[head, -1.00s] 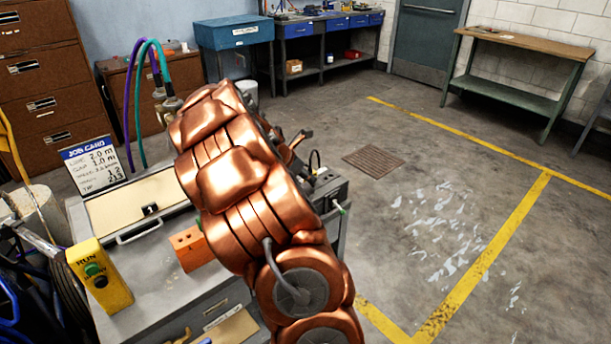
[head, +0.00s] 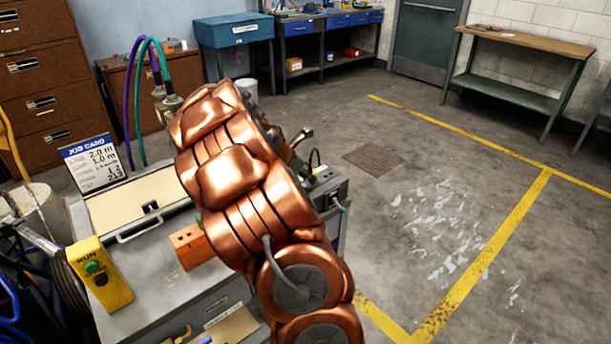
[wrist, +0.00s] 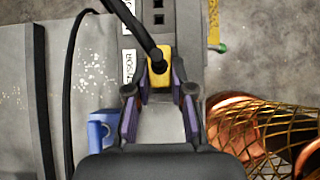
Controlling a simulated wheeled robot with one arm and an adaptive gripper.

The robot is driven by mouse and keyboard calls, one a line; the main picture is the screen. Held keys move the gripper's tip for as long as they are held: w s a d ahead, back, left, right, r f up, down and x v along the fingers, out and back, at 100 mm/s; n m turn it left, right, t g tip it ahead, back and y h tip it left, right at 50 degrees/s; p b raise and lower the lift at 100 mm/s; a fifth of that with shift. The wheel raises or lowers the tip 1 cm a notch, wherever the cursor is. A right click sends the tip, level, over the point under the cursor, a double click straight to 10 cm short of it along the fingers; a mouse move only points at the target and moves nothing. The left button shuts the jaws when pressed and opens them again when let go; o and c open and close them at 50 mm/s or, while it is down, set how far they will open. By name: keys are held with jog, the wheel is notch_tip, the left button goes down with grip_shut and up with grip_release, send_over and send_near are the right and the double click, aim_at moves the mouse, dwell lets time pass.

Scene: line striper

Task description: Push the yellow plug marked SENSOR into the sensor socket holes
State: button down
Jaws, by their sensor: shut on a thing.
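In the wrist view, the yellow plug (wrist: 160,75) is between the purple-padded fingertips of my gripper (wrist: 161,84), which is shut on it. A black cable runs from the plug to the top of the picture. The plug is over the grey panel beside a white label (wrist: 128,67) reading SENSOR. Dark square socket holes (wrist: 158,18) show farther up the panel. Any holes under the plug are hidden, so I cannot tell whether it is inserted. In the head view, my copper arm hides the plug and most of the gripper.
A blue clip-like part (wrist: 101,130) is left of my gripper. A green-tipped lever (wrist: 221,47) is at the panel's right edge. In the head view, an orange block (head: 192,247) and yellow RUN box (head: 100,275) stand on the grey cart (head: 150,268).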

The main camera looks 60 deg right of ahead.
jog(key=shift+f, duration=0.5)
jog(key=c, duration=0.9)
grip_release()
jog(key=shift+c, duration=0.2)
jog(key=shift+o, duration=0.4)
jog(key=shift+o, duration=1.2)
jog(key=p+v, duration=0.4)
jog(key=v, duration=0.3)
